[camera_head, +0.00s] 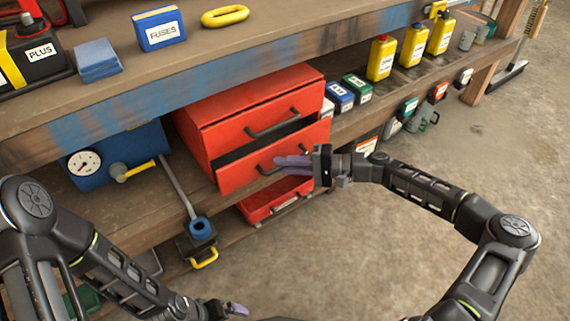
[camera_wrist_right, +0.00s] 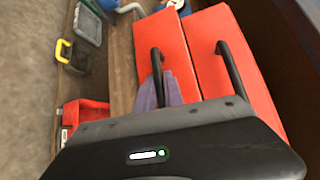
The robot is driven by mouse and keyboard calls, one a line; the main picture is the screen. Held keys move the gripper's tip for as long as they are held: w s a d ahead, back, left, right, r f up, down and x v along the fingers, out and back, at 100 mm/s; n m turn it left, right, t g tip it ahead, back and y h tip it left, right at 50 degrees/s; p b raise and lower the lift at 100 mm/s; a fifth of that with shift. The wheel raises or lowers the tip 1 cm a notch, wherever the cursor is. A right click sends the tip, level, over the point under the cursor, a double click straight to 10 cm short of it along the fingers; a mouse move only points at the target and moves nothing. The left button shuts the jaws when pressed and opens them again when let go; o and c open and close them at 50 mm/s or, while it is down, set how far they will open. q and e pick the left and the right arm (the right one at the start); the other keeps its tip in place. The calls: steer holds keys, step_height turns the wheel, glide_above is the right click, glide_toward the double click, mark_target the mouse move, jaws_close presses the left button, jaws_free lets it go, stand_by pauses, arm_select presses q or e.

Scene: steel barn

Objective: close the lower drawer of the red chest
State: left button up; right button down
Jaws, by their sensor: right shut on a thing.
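The red chest (camera_head: 255,95) stands on the lower shelf under the bench top. Its lower drawer (camera_head: 235,175) sticks out a little, with a dark gap above its front; the upper drawer (camera_head: 240,128) looks shut. My right gripper (camera_head: 285,163) is at the lower drawer's front, its purple fingers shut on the handle. In the right wrist view the lower drawer's handle (camera_wrist_right: 157,70) runs into the fingers (camera_wrist_right: 165,92), which partly hide it. My left gripper (camera_head: 238,309) is low at the bottom edge, away from the chest; its opening is unclear.
A red box (camera_head: 270,202) sits below the chest. Yellow bottles (camera_head: 381,58) and small boxes stand right along the shelf.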

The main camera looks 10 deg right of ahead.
mark_target(280, 153)
stand_by(0.4)
steer(key=w, duration=0.1)
steer(key=w+a+b, duration=0.1)
steer(key=w, duration=0.1)
steer(key=shift+w+a+f, duration=0.2)
steer(key=shift+w, duration=0.05)
steer(key=shift+w+a+r, duration=0.1)
steer(key=shift+w, duration=0.25)
steer(key=shift+r, duration=0.15)
steer(key=c, duration=1.5)
jaws_free()
steer(key=shift+w, duration=0.1)
steer(key=shift+o, duration=0.2)
steer(key=shift+r, duration=0.1)
